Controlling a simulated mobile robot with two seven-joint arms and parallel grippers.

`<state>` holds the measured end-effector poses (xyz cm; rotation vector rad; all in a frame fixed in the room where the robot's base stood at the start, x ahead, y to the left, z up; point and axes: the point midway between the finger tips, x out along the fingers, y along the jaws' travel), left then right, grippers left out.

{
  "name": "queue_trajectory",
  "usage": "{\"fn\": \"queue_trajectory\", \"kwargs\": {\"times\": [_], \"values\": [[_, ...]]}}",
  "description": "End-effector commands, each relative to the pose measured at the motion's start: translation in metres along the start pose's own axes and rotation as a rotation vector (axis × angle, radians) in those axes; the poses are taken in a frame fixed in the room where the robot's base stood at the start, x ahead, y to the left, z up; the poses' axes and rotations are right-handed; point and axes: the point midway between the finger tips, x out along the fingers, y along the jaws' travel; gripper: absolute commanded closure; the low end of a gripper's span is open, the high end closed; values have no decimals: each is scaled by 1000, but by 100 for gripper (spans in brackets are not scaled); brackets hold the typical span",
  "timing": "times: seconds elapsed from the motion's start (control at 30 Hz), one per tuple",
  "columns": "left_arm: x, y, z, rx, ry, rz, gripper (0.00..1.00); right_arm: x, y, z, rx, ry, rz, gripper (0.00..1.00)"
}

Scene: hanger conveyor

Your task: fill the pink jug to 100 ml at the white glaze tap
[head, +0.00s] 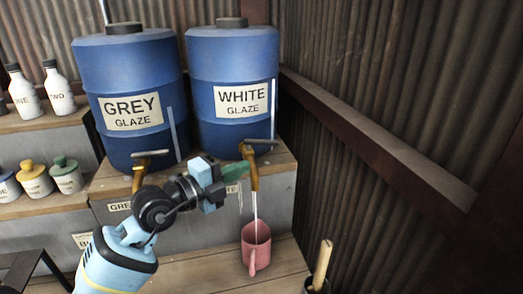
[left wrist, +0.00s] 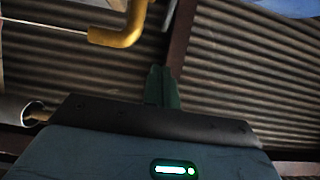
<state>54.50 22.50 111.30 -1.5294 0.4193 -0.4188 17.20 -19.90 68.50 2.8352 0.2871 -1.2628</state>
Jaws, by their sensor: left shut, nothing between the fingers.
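The pink jug (head: 256,246) stands upright on the wooden ledge under the white glaze tap (head: 252,168). A thin pale stream falls from the brass spout into the jug. I cannot read the level inside it. The tap's grey lever (head: 261,142) sits on top, pointing right. The tap belongs to the blue drum labelled WHITE GLAZE (head: 233,75). My left gripper (head: 240,169) is shut and empty, its green fingertips close to the tap's left side; contact is unclear. The left wrist view shows the closed fingers (left wrist: 162,88) below the brass spout (left wrist: 125,35). My right gripper is out of view.
A blue GREY GLAZE drum (head: 128,88) with its own tap (head: 143,166) stands to the left. Bottles (head: 58,90) and small jars (head: 66,175) line the left shelves. A wooden handle (head: 322,264) sticks up right of the jug. A corrugated wall closes the right side.

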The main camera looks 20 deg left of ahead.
Motion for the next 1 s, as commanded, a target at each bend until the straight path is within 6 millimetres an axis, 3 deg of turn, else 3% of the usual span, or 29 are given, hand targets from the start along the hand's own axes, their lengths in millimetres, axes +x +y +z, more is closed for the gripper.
{"fn": "queue_trajectory", "kwargs": {"times": [0.33,0.4,0.7,1.0], "values": [[67,-2,0,1,0,-2,100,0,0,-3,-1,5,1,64],[73,1,8,3,-1,2,100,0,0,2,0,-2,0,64],[91,1,26,0,0,2,100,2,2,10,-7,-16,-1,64],[93,0,28,-1,0,-1,100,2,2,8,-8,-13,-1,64]]}}
